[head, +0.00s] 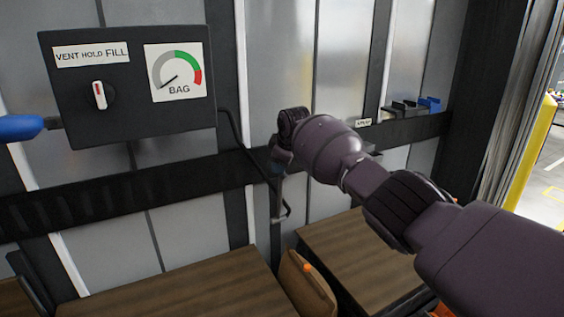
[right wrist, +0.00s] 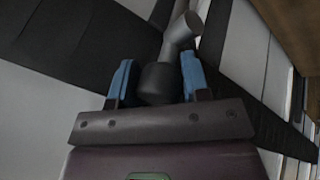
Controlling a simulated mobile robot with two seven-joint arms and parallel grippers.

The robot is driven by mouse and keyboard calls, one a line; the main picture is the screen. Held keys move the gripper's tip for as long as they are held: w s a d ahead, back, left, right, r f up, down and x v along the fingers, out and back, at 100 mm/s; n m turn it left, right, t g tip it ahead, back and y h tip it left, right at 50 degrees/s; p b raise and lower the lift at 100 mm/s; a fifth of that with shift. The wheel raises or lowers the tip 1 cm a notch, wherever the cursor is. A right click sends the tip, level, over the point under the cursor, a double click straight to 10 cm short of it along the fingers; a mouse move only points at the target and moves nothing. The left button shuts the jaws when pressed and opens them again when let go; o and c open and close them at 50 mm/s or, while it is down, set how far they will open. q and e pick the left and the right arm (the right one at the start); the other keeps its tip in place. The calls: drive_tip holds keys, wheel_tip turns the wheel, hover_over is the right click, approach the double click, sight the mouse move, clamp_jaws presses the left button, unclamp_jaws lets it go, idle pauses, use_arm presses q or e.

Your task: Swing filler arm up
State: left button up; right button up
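In the right wrist view a grey tube with a dark, thick end, which looks like part of the filler arm (right wrist: 180,32), sits between the blue fingers of my right gripper (right wrist: 158,85). The fingers look open around the dark end, with a small gap on the left. Contact is unclear. My left gripper is not in view.
A dark control box (head: 130,85) with a knob and a BAG gauge hangs at upper left; a blue handle (head: 20,127) is beside it. Wooden crates (head: 180,290) stand below, with a brown bag (head: 300,288) between them. A yellow post (head: 530,150) is at right.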

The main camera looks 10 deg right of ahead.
drive_tip(key=shift+o, duration=1)
drive_tip(key=shift+s+f, duration=0.1)
drive_tip(key=shift+f, duration=0.75)
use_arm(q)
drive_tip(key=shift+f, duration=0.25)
use_arm(e)
drive_tip(key=shift+w, duration=0.2)
drive_tip(key=shift+d+r, duration=0.1)
drive_tip(key=shift+r, duration=0.65)
drive_tip(key=p+v, duration=0.2)
drive_tip(key=v, duration=0.2)
drive_tip(key=shift+d+r+p, duration=0.1)
drive_tip(key=shift+r+p, duration=0.2)
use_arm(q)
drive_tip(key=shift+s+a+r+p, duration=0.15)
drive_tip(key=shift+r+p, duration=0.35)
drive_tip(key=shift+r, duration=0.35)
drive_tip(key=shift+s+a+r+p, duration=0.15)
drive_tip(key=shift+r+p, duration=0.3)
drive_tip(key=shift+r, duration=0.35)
use_arm(e)
drive_tip(key=shift+s+v, duration=0.15)
drive_tip(key=shift+v, duration=1.15)
drive_tip(key=shift+s+v, duration=0.15)
drive_tip(key=shift+v, duration=1.15)
